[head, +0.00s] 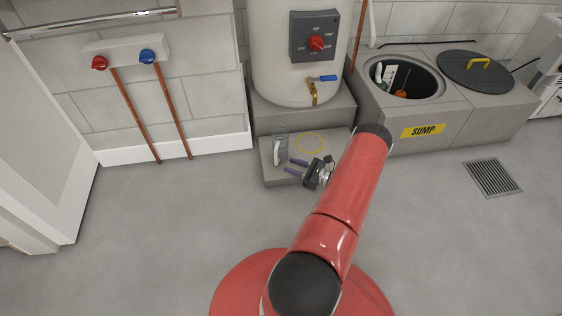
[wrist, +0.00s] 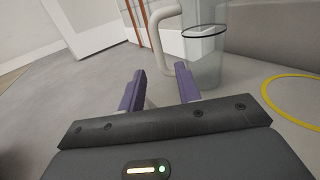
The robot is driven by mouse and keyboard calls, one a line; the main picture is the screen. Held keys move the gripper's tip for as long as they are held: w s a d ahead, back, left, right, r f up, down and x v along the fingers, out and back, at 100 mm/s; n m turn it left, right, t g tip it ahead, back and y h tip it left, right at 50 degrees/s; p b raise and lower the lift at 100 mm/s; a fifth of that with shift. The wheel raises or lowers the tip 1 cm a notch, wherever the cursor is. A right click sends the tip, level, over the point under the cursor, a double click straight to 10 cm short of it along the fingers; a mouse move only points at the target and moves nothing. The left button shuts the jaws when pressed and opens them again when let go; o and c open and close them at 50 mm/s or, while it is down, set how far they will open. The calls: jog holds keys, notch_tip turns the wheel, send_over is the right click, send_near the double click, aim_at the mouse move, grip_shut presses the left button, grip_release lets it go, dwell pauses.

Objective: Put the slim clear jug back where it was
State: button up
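The slim clear jug (head: 283,136) stands upright on the low grey step, left of a yellow ring (head: 310,143) marked on the step's top. Its pale handle (head: 277,152) faces the front left. In the wrist view the clear jug (wrist: 205,60) has a dark line around it, and its pale handle (wrist: 158,35) lies just beyond my fingertips. My gripper (head: 290,166) is open, its two purple fingers pointing at the handle side. It looks empty. In the wrist view my gripper (wrist: 160,75) shows a clear gap between the fingers; I cannot tell whether they touch the handle.
The low step (head: 275,178) fronts a plinth with a white tank (head: 283,45) that has a blue-handled valve (head: 321,78). An open sump (head: 408,78) is at right, its dark lid (head: 475,70) beside it. Copper pipes (head: 135,115) run down the left wall. The floor around is clear.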

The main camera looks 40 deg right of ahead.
jog(key=w+a+r+n+g+y, duration=0.1)
jog(key=w+a+r+n+g, duration=0.1)
jog(key=a+r+n+g, duration=0.95)
jog(key=w+a+r+n+g+y, duration=0.15)
jog(key=a+r+n, duration=0.5)
jog(key=r, duration=0.95)
jog(key=s+a+r+n+g+h, duration=0.2)
jog(key=s+a+r+n+h, duration=0.4)
jog(key=a+r, duration=0.5)
jog(key=s+a+r+n+t+h, duration=0.2)
jog(key=s+a+n, duration=0.1)
jog(key=s, duration=0.4)
jog(key=s+a+r+n+t+h, duration=0.2)
jog(key=s+r+n, duration=0.1)
jog(key=s, duration=0.4)
jog(key=shift+a+r+n, duration=0.3)
jog(key=shift+a+n, duration=0.1)
jog(key=shift+n, duration=0.1)
jog(key=shift+r, duration=0.1)
